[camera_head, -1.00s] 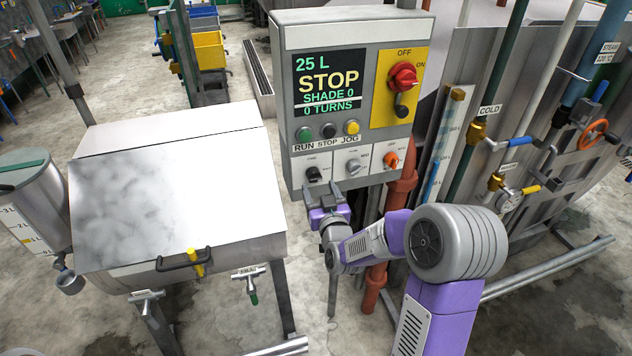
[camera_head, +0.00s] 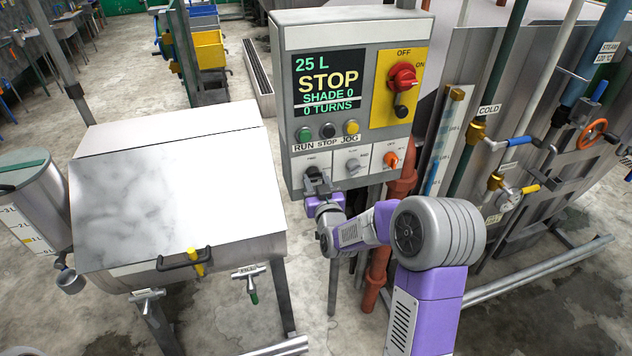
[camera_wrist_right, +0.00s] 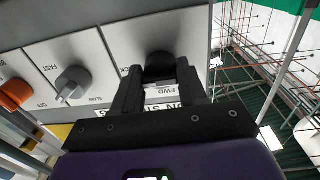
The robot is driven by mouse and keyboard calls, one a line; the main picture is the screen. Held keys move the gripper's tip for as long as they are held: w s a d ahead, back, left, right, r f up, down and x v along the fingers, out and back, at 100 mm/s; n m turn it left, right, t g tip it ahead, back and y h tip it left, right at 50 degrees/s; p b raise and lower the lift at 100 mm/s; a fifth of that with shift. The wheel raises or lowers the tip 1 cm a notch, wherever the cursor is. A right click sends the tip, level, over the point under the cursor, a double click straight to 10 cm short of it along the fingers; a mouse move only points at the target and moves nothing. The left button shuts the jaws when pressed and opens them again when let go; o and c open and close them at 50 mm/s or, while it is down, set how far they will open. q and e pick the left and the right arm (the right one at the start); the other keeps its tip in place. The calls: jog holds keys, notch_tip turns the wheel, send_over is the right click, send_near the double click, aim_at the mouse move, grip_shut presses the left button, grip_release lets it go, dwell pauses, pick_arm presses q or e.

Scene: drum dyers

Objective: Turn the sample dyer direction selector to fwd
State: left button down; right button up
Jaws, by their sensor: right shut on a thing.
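The direction selector is a black knob at the lower left of the grey control box (camera_head: 295,110), and it shows in the right wrist view (camera_wrist_right: 159,64) between my fingers. A FWD label (camera_wrist_right: 158,92) shows just beside it, partly hidden by the fingers. My right gripper (camera_head: 317,183) reaches up to the knob from below and is shut on it. In the right wrist view the two black fingers (camera_wrist_right: 157,82) stand on either side of the knob. The knob's pointer is hidden, so I cannot tell its setting. My left gripper is out of view.
A grey selector (camera_head: 353,166) and an orange selector (camera_head: 391,160) sit to the right of the gripped knob. Green, black and yellow buttons (camera_head: 328,130) are above. The display reads STOP. A steel dyer (camera_head: 180,190) stands at left; pipes and valves crowd the right.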

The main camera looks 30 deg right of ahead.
jog(key=n+b, duration=0.7)
jog(key=n, duration=0.5)
jog(key=shift+n, duration=0.3)
jog(key=n, duration=0.5)
jog(key=shift+d+n+t+y, duration=0.1)
jog(key=shift+n+t+y, duration=0.2)
jog(key=shift+n+y, duration=0.1)
dwell(0.4)
jog(key=o, duration=1)
